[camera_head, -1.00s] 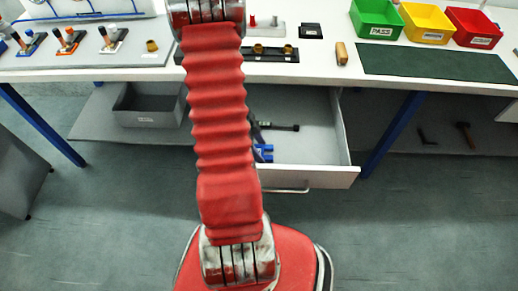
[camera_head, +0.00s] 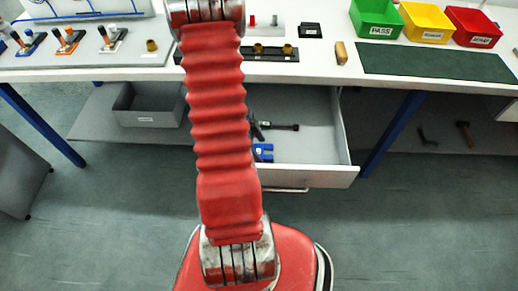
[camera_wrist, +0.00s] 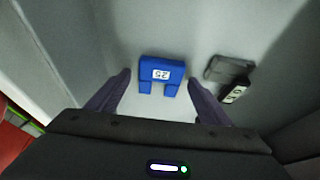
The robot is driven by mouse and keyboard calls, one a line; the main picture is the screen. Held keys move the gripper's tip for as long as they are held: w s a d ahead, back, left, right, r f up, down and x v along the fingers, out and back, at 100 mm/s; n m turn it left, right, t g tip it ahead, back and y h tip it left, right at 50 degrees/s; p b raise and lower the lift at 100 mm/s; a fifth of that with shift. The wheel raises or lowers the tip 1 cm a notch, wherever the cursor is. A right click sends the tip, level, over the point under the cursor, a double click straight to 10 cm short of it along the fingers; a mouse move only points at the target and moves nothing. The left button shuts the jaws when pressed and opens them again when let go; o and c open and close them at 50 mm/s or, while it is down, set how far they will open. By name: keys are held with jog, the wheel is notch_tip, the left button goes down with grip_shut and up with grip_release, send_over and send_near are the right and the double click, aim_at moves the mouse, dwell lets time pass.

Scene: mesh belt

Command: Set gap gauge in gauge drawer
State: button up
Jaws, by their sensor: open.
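The gap gauge is a blue U-shaped block (camera_wrist: 162,70) with a white label reading 25, seen upside down. It lies on the floor of the open gauge drawer (camera_head: 318,145). Part of the blue gauge also shows in the head view (camera_head: 263,152), beside my red arm. My gripper (camera_wrist: 158,84) is open in the wrist view, its two dark fingers apart on either side of the blue gauge and not visibly touching it.
A dark tool with a label (camera_wrist: 235,90) lies in the drawer right of the gauge. A grey bin (camera_head: 148,106) stands on the shelf to the left. Green (camera_head: 376,18), yellow (camera_head: 426,22) and red (camera_head: 474,26) bins stand on the bench above. The drawer's right part is clear.

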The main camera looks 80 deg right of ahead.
jog(key=v, duration=1.1)
jog(key=shift+r, duration=0.35)
jog(key=shift+w, duration=0.15)
jog(key=w+a+r+n+t+h, duration=0.2)
jog(key=w+a+r+n+t, duration=0.3)
jog(key=w+a+r+n, duration=1.1)
jog(key=a+r+n+t+y, duration=0.1)
jog(key=a+r+n, duration=0.3)
jog(key=a+n, duration=0.4)
jog(key=a+r+n+t+y, duration=0.2)
jog(key=a+r+n+t, duration=0.2)
jog(key=a+n, duration=0.5)
jog(key=a, duration=0.7)
jog(key=shift+r, duration=0.4)
